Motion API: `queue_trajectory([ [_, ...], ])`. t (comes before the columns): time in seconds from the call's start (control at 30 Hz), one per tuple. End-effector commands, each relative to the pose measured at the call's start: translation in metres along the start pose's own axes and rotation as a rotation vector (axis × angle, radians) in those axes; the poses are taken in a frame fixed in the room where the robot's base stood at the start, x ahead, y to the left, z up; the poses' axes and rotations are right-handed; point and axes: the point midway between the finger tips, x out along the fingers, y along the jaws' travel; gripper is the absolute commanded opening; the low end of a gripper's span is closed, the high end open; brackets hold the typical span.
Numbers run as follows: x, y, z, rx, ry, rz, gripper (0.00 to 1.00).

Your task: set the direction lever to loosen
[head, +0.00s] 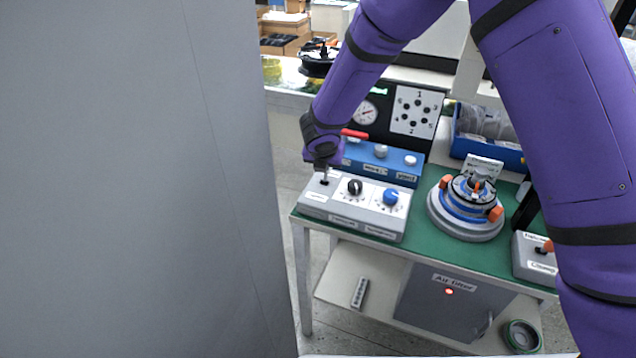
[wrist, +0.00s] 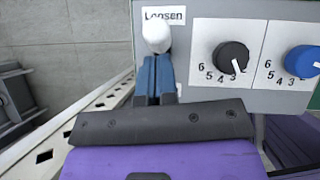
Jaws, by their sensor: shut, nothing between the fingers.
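The grey control box (head: 345,220) sits at the front left of the green bench top. Its direction lever (wrist: 157,32) shows in the wrist view as a pale rounded knob, overlapping the lower part of the "Loosen" label (wrist: 164,14). My gripper (head: 323,166) points down over the left end of the box. In the wrist view my gripper (wrist: 155,75) has its blue fingers together, with the knob just beyond their tips. I cannot tell whether they touch it. The lever's stem and slot are mostly hidden by the fingers.
A black dial (head: 355,186) and a blue dial (head: 391,197) sit right of the lever. A blue box (head: 375,163) with a red handle stands behind. The round hub fixture (head: 467,207) stands to the right. A grey panel (head: 140,180) fills the left.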

Motion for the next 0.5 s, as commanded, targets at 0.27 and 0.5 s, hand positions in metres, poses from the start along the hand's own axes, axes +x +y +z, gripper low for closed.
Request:
queue_trajectory([
  [0.27, 0.006, -0.002, 0.011, 0.001, -0.002, -0.001, 0.00],
  [0.5, 0.008, -0.003, 0.014, 0.001, -0.002, -0.002, 0.00],
])
